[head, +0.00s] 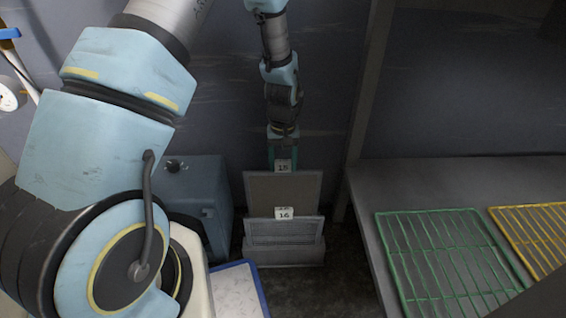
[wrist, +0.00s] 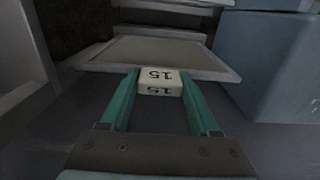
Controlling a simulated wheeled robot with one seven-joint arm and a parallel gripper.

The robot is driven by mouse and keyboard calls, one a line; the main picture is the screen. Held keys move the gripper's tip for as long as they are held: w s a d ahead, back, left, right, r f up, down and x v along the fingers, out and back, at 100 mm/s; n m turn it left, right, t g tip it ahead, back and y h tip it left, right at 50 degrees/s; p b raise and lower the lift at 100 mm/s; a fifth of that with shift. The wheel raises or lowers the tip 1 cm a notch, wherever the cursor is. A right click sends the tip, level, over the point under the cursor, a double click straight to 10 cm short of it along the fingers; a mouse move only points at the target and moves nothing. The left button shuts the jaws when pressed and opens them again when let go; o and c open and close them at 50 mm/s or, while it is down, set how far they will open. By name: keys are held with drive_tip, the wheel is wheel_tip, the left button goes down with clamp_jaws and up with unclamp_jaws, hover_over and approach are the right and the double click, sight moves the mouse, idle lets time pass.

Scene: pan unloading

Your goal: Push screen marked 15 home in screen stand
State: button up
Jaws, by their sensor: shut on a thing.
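The screen marked 15 (head: 284,193) is a flat framed panel standing upright in the screen stand (head: 284,257), behind the screen marked 16 (head: 268,232). Its top is well above the top of screen 16. Its white tag reads 15. My gripper (head: 283,160) is above it, shut on that tag. In the wrist view, the teal fingers of my gripper (wrist: 160,84) lie on both sides of the tag, and the screen marked 15 (wrist: 155,55) stretches beyond them. The lower edge of screen 15 is hidden behind screen 16.
A blue box (head: 200,200) stands left of the stand. At right, a grey bench (head: 365,185) carries a green wire rack (head: 445,250) and a yellow wire rack (head: 535,230). A wall is close behind. A blue-edged white panel (head: 238,292) is at front left.

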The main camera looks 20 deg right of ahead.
sight(283, 185)
drive_tip(key=shift+f+b, duration=2.1)
drive_tip(key=shift+f, duration=2.4)
idle(2.2)
drive_tip(key=o, duration=1.5)
wheel_tip(283, 185, up, 11)
drive_tip(key=p, duration=0.3)
drive_tip(key=shift+p, duration=0.4)
